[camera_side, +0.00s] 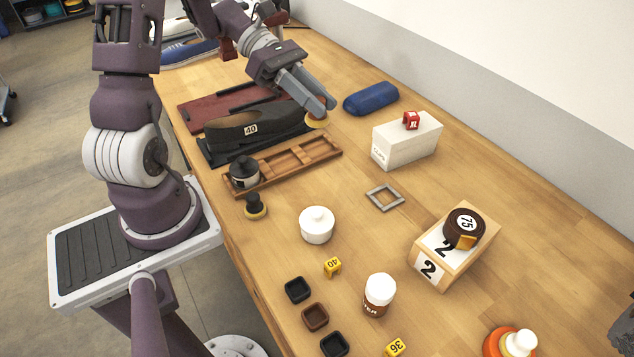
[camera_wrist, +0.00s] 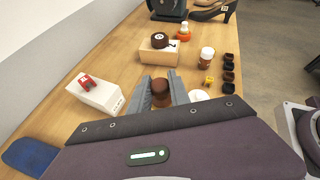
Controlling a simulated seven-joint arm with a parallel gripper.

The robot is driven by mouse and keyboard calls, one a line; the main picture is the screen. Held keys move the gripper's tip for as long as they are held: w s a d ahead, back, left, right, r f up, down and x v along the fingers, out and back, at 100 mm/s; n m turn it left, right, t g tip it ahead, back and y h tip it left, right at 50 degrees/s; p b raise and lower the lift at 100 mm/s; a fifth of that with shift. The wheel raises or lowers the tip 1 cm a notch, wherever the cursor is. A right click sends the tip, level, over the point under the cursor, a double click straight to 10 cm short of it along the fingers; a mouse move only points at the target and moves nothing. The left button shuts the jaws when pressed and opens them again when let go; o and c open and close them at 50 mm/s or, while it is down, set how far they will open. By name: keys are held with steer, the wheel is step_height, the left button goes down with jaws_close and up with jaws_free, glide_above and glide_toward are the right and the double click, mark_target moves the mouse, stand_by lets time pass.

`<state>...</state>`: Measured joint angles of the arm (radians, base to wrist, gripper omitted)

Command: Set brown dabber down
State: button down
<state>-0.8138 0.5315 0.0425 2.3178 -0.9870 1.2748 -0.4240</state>
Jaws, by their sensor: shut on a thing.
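My gripper (camera_side: 318,106) is shut on the brown dabber, whose yellowish pad (camera_side: 317,124) shows below the fingertips in the side view. In the wrist view the dabber's brown body (camera_wrist: 160,92) sits between the two grey fingers. The dabber appears upright, near the toe of the dark shoe (camera_side: 262,125) and past the far right end of the wooden tray (camera_side: 328,153). I cannot tell whether its pad touches anything. A similar black dabber (camera_side: 255,206) stands at the table's front edge.
A black jar (camera_side: 244,172) stands in the tray's near end. A blue case (camera_side: 371,97) and a white box (camera_side: 408,139) with a red tag lie right of my gripper. A grey square frame (camera_side: 385,197), white pot (camera_side: 317,225) and numbered wooden box (camera_side: 440,268) stand nearer. Bare wood surrounds the frame.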

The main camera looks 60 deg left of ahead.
step_height(320, 180, down, 17)
steer(key=shift+r, duration=0.1)
steer(key=c, duration=1.2)
jaws_free()
steer(key=shift+r, duration=0.1)
